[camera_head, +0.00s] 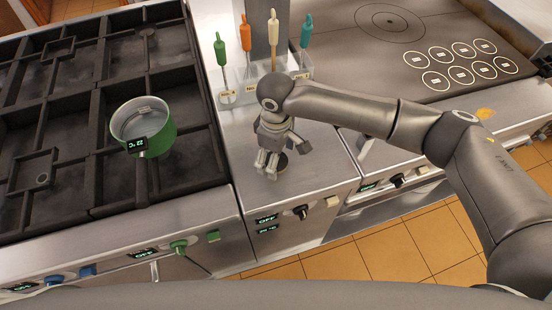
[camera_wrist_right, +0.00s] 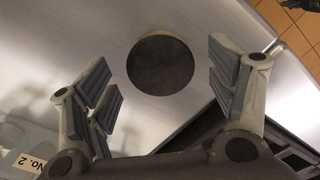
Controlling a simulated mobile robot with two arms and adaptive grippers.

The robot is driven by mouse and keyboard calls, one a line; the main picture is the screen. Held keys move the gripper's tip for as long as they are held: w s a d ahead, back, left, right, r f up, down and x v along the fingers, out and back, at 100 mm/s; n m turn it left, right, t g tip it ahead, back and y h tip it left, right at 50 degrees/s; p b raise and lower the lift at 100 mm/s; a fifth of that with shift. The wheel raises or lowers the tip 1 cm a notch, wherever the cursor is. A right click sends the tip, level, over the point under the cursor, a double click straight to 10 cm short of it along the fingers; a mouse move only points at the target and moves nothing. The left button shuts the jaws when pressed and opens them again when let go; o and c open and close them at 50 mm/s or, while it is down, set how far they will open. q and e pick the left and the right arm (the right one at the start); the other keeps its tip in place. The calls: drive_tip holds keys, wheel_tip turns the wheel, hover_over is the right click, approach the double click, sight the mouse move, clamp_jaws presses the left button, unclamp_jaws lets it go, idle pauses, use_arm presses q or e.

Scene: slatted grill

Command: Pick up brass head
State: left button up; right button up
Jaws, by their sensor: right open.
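A round disc (camera_wrist_right: 160,65) with a dark flat top and a thin brass-coloured rim lies on the steel counter; it looks like the brass head. In the head view it is a small dark disc (camera_head: 282,163), partly hidden by my right gripper (camera_head: 270,165). In the right wrist view my right gripper (camera_wrist_right: 160,78) is open, with one finger on each side of the disc and gaps on both sides. It holds nothing. The fingers point down towards the counter from above. My left gripper is not in view.
A green pot (camera_head: 143,128) stands on the slatted grill (camera_head: 75,110) to the left. A clear rack with several coloured-handled tools (camera_head: 240,85) stands behind my right gripper. A dark cooktop (camera_head: 400,45) is to the right. The counter's front (camera_head: 300,195) is clear.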

drive_tip(key=shift+f, duration=1.1)
drive_tip(key=c, duration=1.2)
drive_tip(key=shift+r, duration=0.15)
drive_tip(key=shift+c, duration=0.2)
drive_tip(key=shift+r, duration=0.2)
wheel_tip(320, 180, up, 2)
drive_tip(key=shift+w+r+b, duration=0.1)
drive_tip(key=shift+b, duration=0.85)
drive_tip(key=s+a+r+b, duration=0.3)
drive_tip(key=s+a+r, duration=0.6)
drive_tip(key=s+r, duration=0.1)
drive_tip(key=shift+s+a+b, duration=0.15)
drive_tip(key=shift+a+b, duration=0.25)
drive_tip(key=shift+r, duration=0.1)
